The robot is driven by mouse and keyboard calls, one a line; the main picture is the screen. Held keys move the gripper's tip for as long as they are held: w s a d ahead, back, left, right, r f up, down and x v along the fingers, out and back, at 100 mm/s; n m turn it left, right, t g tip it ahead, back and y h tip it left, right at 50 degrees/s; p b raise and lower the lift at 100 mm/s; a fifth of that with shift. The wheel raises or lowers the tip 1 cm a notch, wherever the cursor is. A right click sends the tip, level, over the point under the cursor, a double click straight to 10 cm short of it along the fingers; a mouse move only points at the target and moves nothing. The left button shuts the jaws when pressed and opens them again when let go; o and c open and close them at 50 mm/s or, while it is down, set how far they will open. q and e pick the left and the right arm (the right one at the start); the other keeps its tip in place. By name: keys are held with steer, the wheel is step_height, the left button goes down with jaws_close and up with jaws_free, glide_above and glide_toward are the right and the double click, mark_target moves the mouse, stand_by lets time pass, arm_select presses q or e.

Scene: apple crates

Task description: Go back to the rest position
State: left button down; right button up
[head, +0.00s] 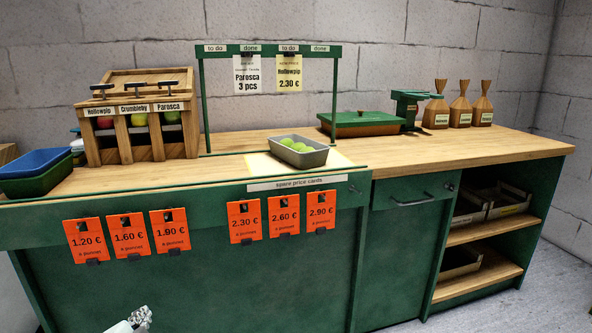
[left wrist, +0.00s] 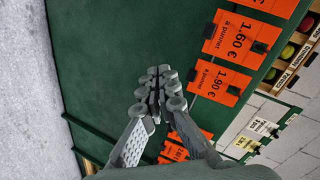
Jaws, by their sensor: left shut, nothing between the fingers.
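My left gripper (head: 139,317) shows at the bottom of the head view, low in front of the green counter. In the left wrist view the left gripper (left wrist: 159,78) has its fingertips together with nothing between them. It hangs in front of the green counter front (left wrist: 100,70), beside the orange price cards (left wrist: 220,82), and holds none of them. Whether it touches the counter cannot be told. My right gripper is not in either view.
The counter front (head: 200,290) carries orange price cards (head: 169,230). Open shelves (head: 485,235) stand right.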

arm_select(q)
steer(key=s+d+f+n+g+h, duration=0.1)
steer(key=s+d+f+n+g, duration=0.2)
steer(key=s+f, duration=0.7)
steer(key=s+d+f+n+g+h, duration=0.1)
steer(key=s+d+f+n+g, duration=0.2)
steer(key=s+f, duration=0.8)
steer(key=s+n+g, duration=0.2)
steer(key=s+g, duration=0.2)
steer(key=s, duration=0.1)
steer(key=shift+s+f, duration=0.25)
steer(key=shift+s, duration=0.1)
